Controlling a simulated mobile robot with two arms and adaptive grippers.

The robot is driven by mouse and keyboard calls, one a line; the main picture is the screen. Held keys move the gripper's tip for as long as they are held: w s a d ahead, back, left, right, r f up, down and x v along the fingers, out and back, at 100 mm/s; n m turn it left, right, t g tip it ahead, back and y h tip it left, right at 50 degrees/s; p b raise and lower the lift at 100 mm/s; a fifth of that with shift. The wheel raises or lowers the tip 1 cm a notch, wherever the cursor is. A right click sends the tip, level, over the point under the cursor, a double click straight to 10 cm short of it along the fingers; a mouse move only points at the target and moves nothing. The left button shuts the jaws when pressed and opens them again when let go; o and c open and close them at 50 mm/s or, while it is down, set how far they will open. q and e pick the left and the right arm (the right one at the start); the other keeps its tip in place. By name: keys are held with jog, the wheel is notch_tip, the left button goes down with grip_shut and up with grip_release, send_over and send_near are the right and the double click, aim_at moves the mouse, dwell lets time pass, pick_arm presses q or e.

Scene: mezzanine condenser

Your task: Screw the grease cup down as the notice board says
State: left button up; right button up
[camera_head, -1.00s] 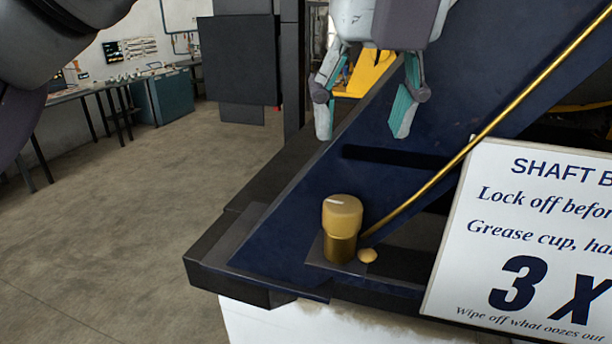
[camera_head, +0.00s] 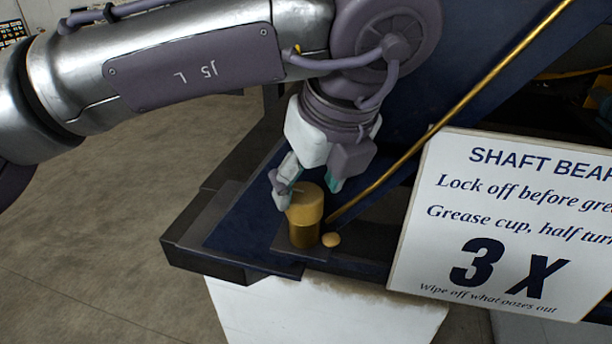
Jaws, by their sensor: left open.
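My left gripper (camera_head: 308,192) points down over the cup, open. One finger is at the cap's left side, the other behind its upper right. I cannot tell whether they touch it. My right gripper is out of view.
A brass rod or pipe (camera_head: 430,130) slants from beside the cup to the upper right. A small tan blob (camera_head: 331,240) lies at the cup's foot. The blue frame (camera_head: 240,235) has dark edges over a white block (camera_head: 330,305). Open floor (camera_head: 100,250) is at the left.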

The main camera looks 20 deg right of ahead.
pick_arm(q)
jog(key=shift+x, duration=1)
jog(key=shift+a, duration=0.1)
